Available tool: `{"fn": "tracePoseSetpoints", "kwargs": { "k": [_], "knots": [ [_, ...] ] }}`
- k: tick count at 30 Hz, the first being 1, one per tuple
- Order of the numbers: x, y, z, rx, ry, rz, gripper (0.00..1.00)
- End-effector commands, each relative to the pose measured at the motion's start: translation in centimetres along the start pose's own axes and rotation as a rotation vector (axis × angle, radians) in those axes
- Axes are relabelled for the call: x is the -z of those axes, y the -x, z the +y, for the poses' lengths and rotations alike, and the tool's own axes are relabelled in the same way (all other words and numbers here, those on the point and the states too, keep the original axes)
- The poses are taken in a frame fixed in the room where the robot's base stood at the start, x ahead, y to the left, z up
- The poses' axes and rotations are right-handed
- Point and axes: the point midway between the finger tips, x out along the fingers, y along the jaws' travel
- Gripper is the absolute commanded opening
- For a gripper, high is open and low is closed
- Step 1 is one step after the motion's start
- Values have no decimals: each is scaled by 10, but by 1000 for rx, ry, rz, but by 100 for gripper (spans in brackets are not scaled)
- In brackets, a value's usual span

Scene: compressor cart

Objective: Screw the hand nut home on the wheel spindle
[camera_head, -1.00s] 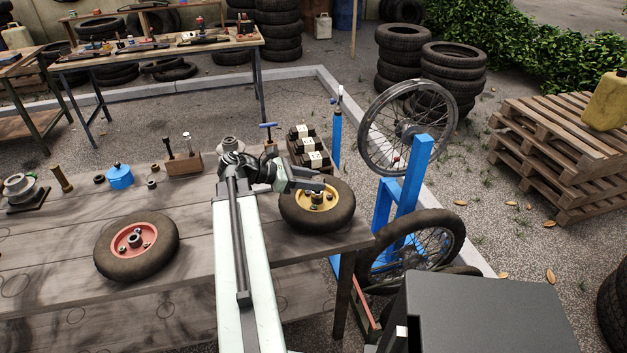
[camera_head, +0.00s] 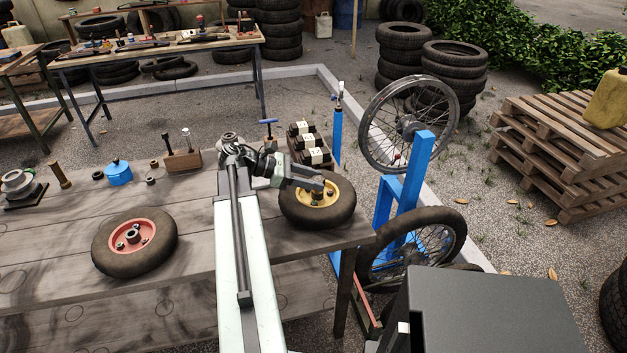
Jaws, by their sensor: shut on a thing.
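The wheel with the yellow rim (camera_head: 328,216) lies flat at the right end of the wooden bench, its black tyre around the rim. My gripper (camera_head: 318,190) reaches over its hub from the left, low and close to the spindle. It is shut on the hand nut, which is small and mostly hidden by the jaws. The spindle is hidden there too, so I cannot tell how far down the nut sits. A second wheel with a red rim (camera_head: 148,234) lies on the bench to the left, away from my gripper.
Behind the gripper stand a blue T-handled tool (camera_head: 268,122) and a dark crate of boxed parts (camera_head: 309,146). A wooden block with tools (camera_head: 183,160) and a blue pot (camera_head: 118,172) stand further left. A blue wheel stand (camera_head: 412,180) is beside the bench's right end.

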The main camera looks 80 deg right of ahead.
Motion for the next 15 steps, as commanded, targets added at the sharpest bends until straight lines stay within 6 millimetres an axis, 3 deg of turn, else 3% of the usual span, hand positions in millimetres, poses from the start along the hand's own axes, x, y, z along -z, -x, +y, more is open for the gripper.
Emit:
{"fn": "tracePoseSetpoints", "kwargs": {
  "k": [9,15],
  "knots": [
    [1,0,2,28,-13,2,2],
    [0,0,6,186,-77,2,2]
  ]
}}
